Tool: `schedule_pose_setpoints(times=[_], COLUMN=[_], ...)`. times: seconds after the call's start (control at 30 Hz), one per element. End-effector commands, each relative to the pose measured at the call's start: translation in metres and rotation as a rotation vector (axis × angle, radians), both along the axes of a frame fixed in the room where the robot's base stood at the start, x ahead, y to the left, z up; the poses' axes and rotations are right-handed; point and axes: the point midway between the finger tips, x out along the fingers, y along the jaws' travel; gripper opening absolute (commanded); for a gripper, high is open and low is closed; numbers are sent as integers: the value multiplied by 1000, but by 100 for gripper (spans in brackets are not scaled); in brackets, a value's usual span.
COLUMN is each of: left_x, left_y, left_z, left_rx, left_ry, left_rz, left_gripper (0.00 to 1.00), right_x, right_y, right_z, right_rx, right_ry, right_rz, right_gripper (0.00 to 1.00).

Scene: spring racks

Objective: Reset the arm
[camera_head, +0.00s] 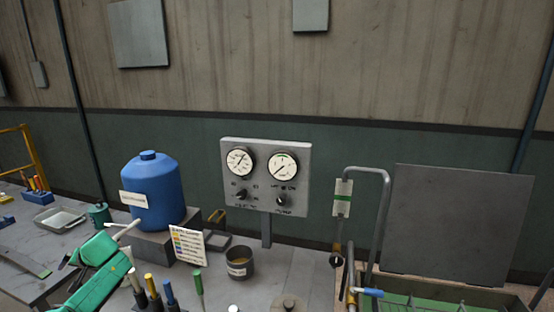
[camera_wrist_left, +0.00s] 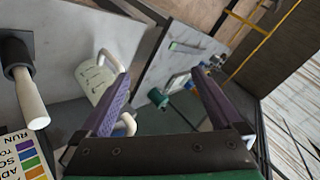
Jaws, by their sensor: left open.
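My left arm, with green casing, reaches in at the lower left of the head view, in front of the bench. My left gripper (camera_head: 97,250) is beside the white-handled tools there, and its fingertips are hard to make out in that view. In the left wrist view my left gripper (camera_wrist_left: 163,82) has its two purple-padded fingers spread wide. I see nothing held between them. A white handle stands behind the left finger, and I cannot tell whether it touches. My right gripper does not show in either view.
A blue tank (camera_head: 152,195) stands on a grey block behind my left arm. A colour-coded card (camera_head: 188,245), a grey cup (camera_head: 239,262) and a gauge panel (camera_head: 264,178) are to its right. Upright tool handles (camera_head: 153,284) stand close to the arm. A metal tray (camera_head: 58,220) lies at left.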

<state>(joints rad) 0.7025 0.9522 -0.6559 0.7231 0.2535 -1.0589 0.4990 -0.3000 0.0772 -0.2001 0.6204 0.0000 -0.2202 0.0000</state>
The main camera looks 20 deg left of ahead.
Motion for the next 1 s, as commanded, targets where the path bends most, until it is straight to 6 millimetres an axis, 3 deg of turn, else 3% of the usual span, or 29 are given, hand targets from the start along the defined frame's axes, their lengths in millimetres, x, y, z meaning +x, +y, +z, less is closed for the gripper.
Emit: schedule_pose_setpoints(times=[0.1, 0.3, 0.5, 0.67, 0.87, 1.0], left_x=[-33, -107, -186, -247, -263, -279], left_y=[12, 31, 42, 46, -20, -80], left_z=[-50, -121, -162, -178, -253, -307], left_rx=[21, 51, 60, 54, -87, -201], left_ry=[120, 341, 539, 678, 605, 557], left_rz=[-126, -378, -610, -777, -774, -773], left_gripper=[100, 100, 100, 100, 100, 100], right_x=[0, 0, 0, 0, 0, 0], right_y=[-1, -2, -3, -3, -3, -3], right_z=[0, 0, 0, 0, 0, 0], right_rx=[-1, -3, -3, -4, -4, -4], right_ry=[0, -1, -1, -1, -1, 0], right_rz=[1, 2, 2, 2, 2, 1], right_gripper=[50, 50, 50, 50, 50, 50])
